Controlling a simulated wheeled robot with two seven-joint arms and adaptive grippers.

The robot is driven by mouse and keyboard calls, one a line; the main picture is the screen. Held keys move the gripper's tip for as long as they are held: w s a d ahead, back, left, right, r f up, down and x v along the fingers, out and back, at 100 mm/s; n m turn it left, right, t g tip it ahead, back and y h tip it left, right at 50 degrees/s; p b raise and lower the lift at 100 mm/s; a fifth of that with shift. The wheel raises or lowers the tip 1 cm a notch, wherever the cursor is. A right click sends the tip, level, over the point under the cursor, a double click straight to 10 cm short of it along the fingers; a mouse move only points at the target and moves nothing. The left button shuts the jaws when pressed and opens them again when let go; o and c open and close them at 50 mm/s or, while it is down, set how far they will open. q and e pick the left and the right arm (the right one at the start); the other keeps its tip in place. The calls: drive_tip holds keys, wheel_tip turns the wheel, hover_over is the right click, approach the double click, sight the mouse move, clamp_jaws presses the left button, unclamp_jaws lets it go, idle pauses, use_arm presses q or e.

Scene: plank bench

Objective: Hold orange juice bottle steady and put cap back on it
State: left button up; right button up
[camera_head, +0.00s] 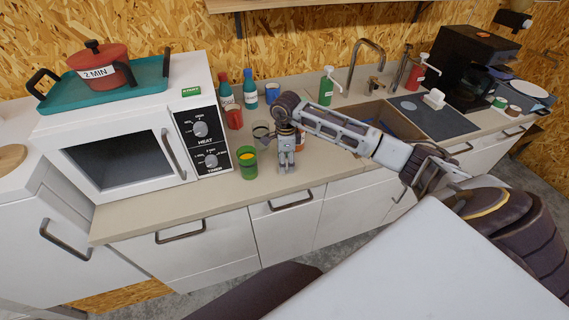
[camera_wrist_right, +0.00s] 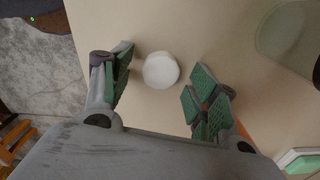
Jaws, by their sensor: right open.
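A round white cap (camera_wrist_right: 160,70) lies flat on the counter in the right wrist view. My right gripper (camera_head: 287,168) points down over the counter's front part. It is open, with one green-padded finger on each side of the cap and gaps between them. In the head view the gripper hides the cap. An orange patch (camera_head: 299,141), perhaps the orange juice bottle, shows just behind and right of the gripper; most of it is hidden. An orange sliver also shows beside the right finger in the wrist view (camera_wrist_right: 244,131). My left gripper is in neither view.
A clear glass (camera_head: 261,131), a red cup (camera_head: 234,119) and two bottles stand behind. The sink (camera_head: 372,113) lies right. The counter's front edge is close.

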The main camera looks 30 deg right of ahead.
drive_tip(key=shift+f, duration=0.1)
idle(0.4)
drive_tip(key=c, duration=0.8)
use_arm(q)
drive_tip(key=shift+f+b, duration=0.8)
drive_tip(key=shift+b, duration=0.05)
use_arm(e)
drive_tip(key=shift+r, duration=5)
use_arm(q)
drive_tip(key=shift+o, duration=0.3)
